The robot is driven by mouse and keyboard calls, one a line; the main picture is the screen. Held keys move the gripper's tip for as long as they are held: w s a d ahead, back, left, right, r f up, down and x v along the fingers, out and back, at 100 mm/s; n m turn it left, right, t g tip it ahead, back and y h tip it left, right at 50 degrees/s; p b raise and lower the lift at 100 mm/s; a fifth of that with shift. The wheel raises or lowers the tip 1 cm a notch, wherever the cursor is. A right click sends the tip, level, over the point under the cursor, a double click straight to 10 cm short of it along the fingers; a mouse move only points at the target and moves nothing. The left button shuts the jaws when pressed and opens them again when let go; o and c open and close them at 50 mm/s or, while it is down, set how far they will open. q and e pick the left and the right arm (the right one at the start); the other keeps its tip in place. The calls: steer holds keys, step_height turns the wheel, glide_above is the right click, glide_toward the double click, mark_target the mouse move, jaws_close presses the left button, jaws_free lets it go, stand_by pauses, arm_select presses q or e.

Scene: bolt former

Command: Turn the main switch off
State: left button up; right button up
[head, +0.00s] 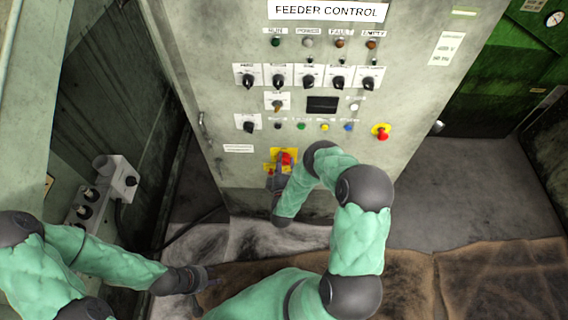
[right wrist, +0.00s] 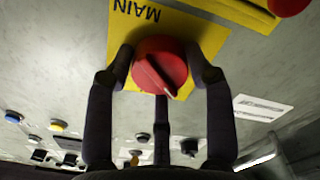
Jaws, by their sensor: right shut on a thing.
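The main switch is a red rotary knob (head: 287,158) on a yellow plate (head: 274,167), low on the front of the feeder control cabinet. In the right wrist view the red knob (right wrist: 160,66) sits on the yellow plate (right wrist: 187,32) marked MAIN, with its ridge slanted. My right gripper (head: 281,172) is at the switch in the head view. In the right wrist view its fingers (right wrist: 160,75) are shut on the knob from both sides. My left gripper (head: 208,291) is low at the left, away from the cabinet, with its fingers apart and nothing visible between them.
The cabinet (head: 218,90) carries several black selector knobs, lamps and coloured buttons above the switch. A red emergency button on yellow (head: 382,132) is to the right. A grey socket box (head: 117,176) is on the left wall.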

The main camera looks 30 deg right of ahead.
steer(key=n, duration=0.1)
steer(key=n+b, duration=0.1)
steer(key=n, duration=0.3)
steer(key=shift+w+a+r, duration=0.1)
steer(key=shift+w+r, duration=0.2)
steer(key=shift+w, duration=0.1)
steer(key=shift+a+f+n+b, duration=0.1)
steer(key=shift+n+b, duration=0.3)
steer(key=shift+n, duration=1.1)
steer(key=shift+f+n, duration=0.1)
steer(key=shift+n, duration=0.2)
steer(key=shift+s, duration=0.1)
steer(key=o, duration=1.1)
steer(key=shift+a+f, duration=0.15)
steer(key=shift+o, duration=0.2)
steer(key=shift+s, duration=0.15)
